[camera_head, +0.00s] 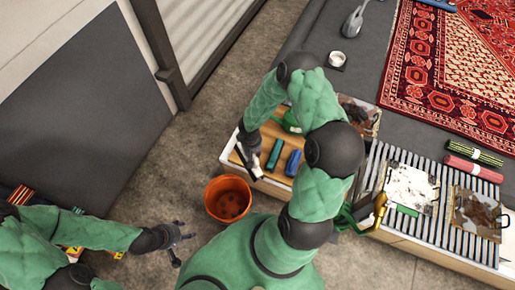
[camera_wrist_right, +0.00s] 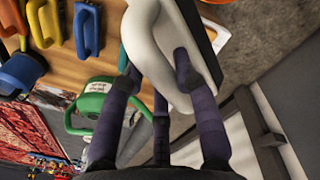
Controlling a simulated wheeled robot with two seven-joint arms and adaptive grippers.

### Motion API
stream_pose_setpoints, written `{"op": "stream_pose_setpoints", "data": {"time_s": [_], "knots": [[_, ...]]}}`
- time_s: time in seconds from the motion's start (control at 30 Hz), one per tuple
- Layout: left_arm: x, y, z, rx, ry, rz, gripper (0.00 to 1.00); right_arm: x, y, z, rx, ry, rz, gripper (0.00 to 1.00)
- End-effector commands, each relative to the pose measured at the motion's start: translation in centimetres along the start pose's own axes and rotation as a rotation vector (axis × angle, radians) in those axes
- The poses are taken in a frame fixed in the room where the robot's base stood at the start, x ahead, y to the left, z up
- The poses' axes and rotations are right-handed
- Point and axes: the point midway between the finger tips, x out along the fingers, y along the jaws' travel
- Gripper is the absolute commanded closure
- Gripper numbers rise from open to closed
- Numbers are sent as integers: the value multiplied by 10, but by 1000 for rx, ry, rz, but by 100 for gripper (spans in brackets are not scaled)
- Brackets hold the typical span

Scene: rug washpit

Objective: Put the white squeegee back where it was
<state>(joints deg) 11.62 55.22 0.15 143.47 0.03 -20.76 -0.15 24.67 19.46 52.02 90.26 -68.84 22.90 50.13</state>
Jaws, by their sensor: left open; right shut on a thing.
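The white squeegee (camera_wrist_right: 152,45) is between the fingers of my right gripper (camera_wrist_right: 155,75) in the right wrist view, with a dark strip along one side. In the head view my right gripper (camera_head: 247,146) is shut on it over the left end of a wooden-topped bench (camera_head: 237,157). The squeegee (camera_head: 254,171) is mostly hidden there, and I cannot tell whether it touches the wood. My left gripper (camera_head: 176,240) is open and empty over the floor, away from the squeegee.
A teal tool (camera_head: 274,154) and a blue tool (camera_head: 293,163) lie on the wood right of the squeegee. A green container (camera_wrist_right: 98,106) stands nearby. An orange bucket (camera_head: 228,198) is on the floor below. A slatted rack (camera_head: 375,174) lies to the right.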

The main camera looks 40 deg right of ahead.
Motion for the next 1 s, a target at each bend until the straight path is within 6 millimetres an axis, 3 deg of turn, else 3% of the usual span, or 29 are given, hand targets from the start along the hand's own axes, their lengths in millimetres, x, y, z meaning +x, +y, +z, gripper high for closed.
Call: {"op": "stream_pose_setpoints", "data": {"time_s": [0.1,0.2,0.33,0.57,1.0], "knots": [[-9,3,0,0,0,0,46,9,49,4,67,-7,103,100],[-13,4,0,0,1,0,46,15,80,7,107,-15,169,100],[-15,5,0,0,1,0,46,19,104,8,135,-21,220,100],[-11,4,0,0,1,0,46,29,112,-7,144,-24,242,100],[9,-3,-1,0,1,0,46,64,102,-83,143,-23,240,100]]}}
